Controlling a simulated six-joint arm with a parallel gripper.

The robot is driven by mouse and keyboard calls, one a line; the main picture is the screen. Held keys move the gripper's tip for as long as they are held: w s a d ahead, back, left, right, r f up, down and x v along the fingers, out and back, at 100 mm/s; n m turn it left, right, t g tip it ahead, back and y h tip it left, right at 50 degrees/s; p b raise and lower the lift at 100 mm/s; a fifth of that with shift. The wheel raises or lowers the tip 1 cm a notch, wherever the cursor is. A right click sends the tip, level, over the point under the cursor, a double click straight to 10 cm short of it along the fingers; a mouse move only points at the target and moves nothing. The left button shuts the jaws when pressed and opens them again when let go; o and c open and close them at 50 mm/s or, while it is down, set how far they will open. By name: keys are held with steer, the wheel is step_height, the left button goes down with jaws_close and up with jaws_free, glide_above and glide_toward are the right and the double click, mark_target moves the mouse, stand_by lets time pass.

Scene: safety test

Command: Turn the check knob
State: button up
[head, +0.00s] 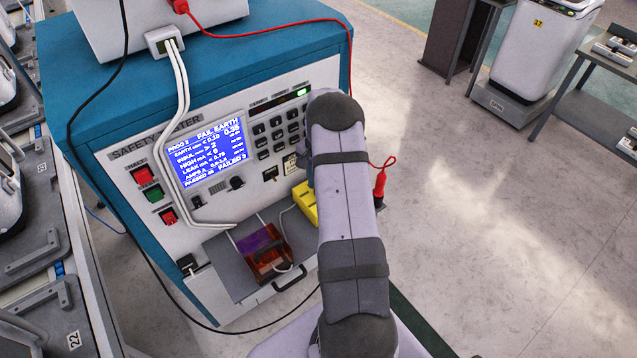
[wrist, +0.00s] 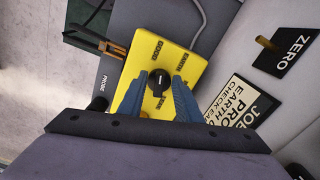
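A yellow box (wrist: 185,48) carries a round black knob (wrist: 158,83) with a pale mark and small labels around it. In the head view the yellow box (head: 303,205) stands on the tester's shelf, partly hidden by my arm; its knob cannot be made out there. My gripper (wrist: 159,79) has two blue fingers, one on each side of the knob. They look spread, with a narrow gap to the knob; contact cannot be told. In the head view my gripper is mostly hidden behind my arm.
The safety tester's panel (head: 150,152) has a lit screen (head: 208,157) reading failed, and another small black knob (head: 236,183). An orange-brown case (head: 268,262) sits left.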

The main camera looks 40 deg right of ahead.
jaws_close()
steer(key=shift+f+n+b, duration=0.1)
steer(key=shift+n+b, duration=0.4)
steer(key=shift+n, duration=0.1)
steer(key=shift+s+n+b, duration=0.1)
steer(key=shift+n+b, duration=0.2)
steer(key=shift+n, duration=0.6)
jaws_free()
steer(key=shift+r, duration=0.25)
steer(key=shift+r+b, duration=1.3)
steer(key=shift+r, duration=2.3)
